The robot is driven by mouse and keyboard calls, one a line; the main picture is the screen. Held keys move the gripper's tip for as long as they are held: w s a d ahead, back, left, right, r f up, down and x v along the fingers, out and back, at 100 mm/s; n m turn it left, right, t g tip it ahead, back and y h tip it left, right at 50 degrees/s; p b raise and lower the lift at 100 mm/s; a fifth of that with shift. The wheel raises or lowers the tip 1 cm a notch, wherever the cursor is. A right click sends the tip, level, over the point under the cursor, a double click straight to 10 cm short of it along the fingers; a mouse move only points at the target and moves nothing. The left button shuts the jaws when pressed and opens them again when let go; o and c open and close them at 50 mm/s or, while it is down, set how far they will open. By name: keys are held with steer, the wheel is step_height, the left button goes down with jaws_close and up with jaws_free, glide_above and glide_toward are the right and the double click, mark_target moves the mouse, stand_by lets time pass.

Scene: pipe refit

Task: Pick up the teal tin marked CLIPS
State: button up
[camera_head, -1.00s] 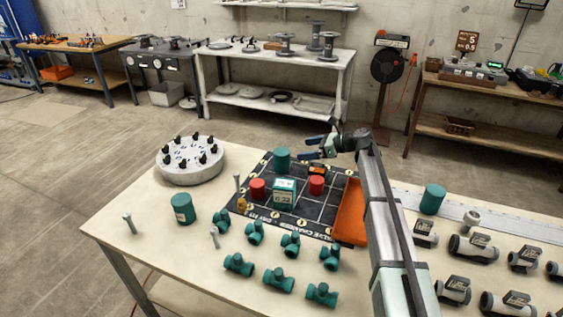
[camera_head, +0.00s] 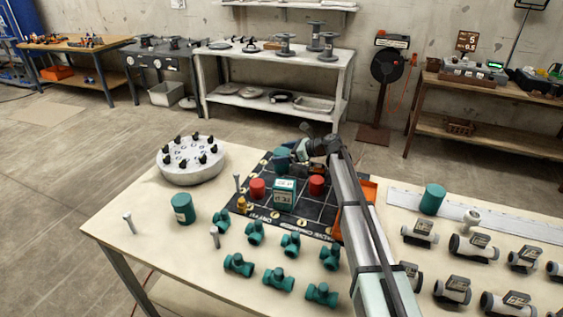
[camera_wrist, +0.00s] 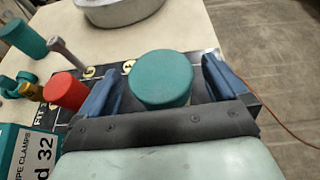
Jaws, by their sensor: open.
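A teal tin (camera_head: 282,161) stands at the back of the black grid mat (camera_head: 318,218); no lettering on it can be read. My gripper (camera_head: 293,152) is at this tin, open. In the wrist view the tin's round top (camera_wrist: 161,78) sits between the two blue fingers of my gripper (camera_wrist: 161,68), with a gap visible at the right finger. Two other teal tins stand apart: one at the left (camera_head: 182,209) with an unreadable label, and one at the right (camera_head: 432,200). I cannot tell which tin is marked CLIPS.
A teal pipe-clamps box (camera_head: 284,195) stands on the mat between two red cylinders (camera_head: 258,188) (camera_head: 317,185). An upright bolt (camera_wrist: 68,52) shows nearby. A round grey holder (camera_head: 190,165) is at left. An orange tray (camera_head: 368,190) lies partly behind my arm. Several teal fittings lie in front.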

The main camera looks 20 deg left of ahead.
steer(key=shift+x, duration=1.5)
steer(key=shift+c, duration=0.4)
steer(key=c, duration=1.2)
